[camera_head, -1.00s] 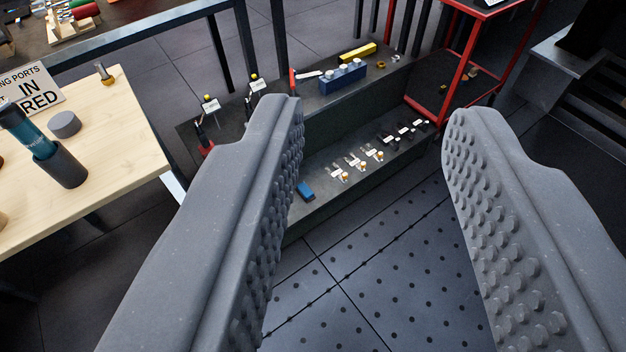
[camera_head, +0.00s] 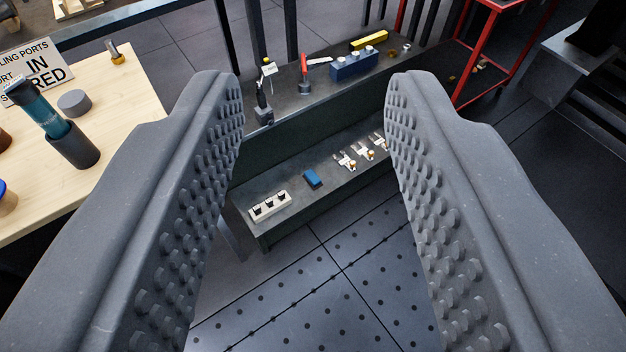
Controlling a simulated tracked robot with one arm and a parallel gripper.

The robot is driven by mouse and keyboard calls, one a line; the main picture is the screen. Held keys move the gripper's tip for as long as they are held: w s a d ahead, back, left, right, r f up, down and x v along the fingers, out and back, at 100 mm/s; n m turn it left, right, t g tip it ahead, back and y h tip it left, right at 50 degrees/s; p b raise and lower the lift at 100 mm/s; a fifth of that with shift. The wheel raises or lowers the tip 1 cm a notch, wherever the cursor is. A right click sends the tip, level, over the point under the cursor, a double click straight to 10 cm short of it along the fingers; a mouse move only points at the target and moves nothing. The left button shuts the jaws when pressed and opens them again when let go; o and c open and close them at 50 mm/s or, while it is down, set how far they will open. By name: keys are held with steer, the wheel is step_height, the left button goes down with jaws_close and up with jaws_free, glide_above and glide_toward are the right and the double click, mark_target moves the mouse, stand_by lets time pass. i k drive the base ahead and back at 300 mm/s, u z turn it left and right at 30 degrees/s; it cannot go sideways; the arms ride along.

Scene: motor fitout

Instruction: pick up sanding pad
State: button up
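A small blue block (camera_head: 312,179), which looks like the sanding pad, lies on the lower step of a dark bench (camera_head: 330,202). It shows in the gap between my fingers, well beyond them. My gripper (camera_head: 315,85) is open and empty, its two grey studded fingers wide apart. The fingers hide parts of the bench on both sides.
A white holder (camera_head: 269,206) sits left of the block and small metal parts (camera_head: 345,160) sit to its right. A blue box (camera_head: 355,66) and a yellow bar (camera_head: 369,40) are on the upper step. A wooden table (camera_head: 125,105) is at left.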

mark_target(310, 176)
steer(key=u, duration=0.45)
steer(key=i, duration=1.25)
steer(key=u, duration=0.15)
